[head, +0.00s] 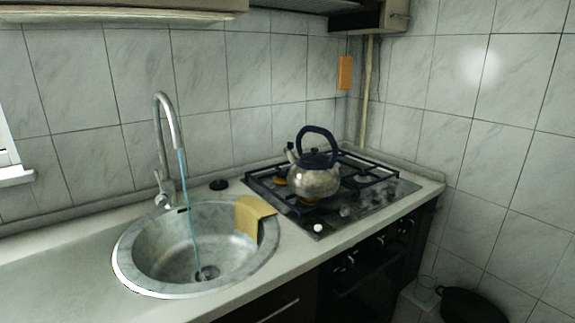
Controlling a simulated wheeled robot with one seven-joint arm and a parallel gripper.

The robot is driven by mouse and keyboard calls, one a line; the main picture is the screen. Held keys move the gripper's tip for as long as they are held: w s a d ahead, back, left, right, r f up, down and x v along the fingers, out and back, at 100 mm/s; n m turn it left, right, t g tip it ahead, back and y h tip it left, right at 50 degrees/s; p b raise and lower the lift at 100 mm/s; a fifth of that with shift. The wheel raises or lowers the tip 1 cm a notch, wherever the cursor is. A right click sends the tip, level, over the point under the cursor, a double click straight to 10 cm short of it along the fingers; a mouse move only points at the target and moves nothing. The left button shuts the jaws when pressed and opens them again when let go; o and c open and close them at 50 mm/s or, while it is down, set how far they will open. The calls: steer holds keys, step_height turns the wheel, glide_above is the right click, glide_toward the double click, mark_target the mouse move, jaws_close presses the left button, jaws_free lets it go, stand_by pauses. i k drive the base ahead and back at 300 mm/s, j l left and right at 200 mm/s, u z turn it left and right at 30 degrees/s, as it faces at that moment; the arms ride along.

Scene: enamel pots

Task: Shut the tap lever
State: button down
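The tap (166,125) is a tall grey gooseneck at the back of the sink. A thin blue stream of water (188,210) runs from the spout down to the drain. The round metal sink (150,250) is set in the counter. My gripper is not in view.
A yellow cloth (255,212) hangs over the sink's right rim. A metal kettle (314,180) with a dark handle stands on the gas hob (375,188) to the right. A small black disc (218,185) lies behind the sink. The counter (65,265) at left is clear.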

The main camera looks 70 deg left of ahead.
mark_target(163, 192)
steer(key=u, duration=2.1)
steer(key=i+l+u, duration=0.2)
steer(key=l+u, duration=0.15)
steer(key=i+l+u, duration=0.1)
steer(key=l+u, duration=0.25)
steer(key=i+l+u, duration=0.1)
steer(key=l+u, duration=0.3)
